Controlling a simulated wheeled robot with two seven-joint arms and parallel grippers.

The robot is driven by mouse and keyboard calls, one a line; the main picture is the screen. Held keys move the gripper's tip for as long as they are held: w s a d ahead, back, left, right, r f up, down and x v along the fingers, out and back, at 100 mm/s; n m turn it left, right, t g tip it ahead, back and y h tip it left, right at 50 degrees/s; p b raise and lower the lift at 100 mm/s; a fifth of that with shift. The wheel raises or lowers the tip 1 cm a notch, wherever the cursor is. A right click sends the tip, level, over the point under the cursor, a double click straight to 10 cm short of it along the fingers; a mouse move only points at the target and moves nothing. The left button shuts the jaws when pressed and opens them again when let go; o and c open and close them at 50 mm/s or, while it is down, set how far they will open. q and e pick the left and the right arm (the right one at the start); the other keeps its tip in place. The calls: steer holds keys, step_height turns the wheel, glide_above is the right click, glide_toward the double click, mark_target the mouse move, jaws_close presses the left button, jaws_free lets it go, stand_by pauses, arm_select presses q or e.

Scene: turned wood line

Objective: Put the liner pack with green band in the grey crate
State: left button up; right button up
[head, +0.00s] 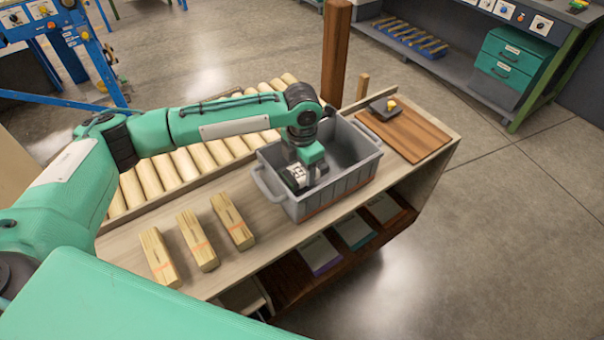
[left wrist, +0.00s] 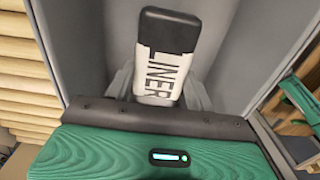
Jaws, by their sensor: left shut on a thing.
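The grey crate (head: 345,190) stands on the wooden bench top. My left gripper (head: 303,177) is inside the crate, at its left side, pointing down. It is shut on a black and white liner pack (head: 295,175). In the left wrist view, the pack (left wrist: 160,65) shows a black end and the word LINER on white, between my left gripper's fingers (left wrist: 160,90), with grey crate walls around it. No green band shows on the visible faces. I cannot tell whether the pack touches the crate floor. My right gripper is out of view.
Several light wood blocks (head: 197,240) lie on the bench left of the crate. A row of wooden rollers (head: 170,170) runs behind. A brown board (head: 415,133) with a small dark device (head: 383,109) lies to the right. Packs with coloured bands (head: 354,230) lie on the lower shelf.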

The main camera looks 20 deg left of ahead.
mark_target(302, 170)
arm_select(q)
step_height(302, 170, down, 3)
steer(key=shift+f, duration=0.1)
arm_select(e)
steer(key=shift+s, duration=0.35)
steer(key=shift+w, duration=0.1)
arm_select(q)
steer(key=o, duration=1)
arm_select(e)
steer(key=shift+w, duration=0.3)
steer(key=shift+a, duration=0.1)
arm_select(q)
steer(key=shift+r, duration=0.45)
step_height(302, 170, up, 10)
steer(key=shift+r+b, duration=0.25)
steer(key=shift+b, duration=0.3)
steer(key=shift+r, duration=0.4)
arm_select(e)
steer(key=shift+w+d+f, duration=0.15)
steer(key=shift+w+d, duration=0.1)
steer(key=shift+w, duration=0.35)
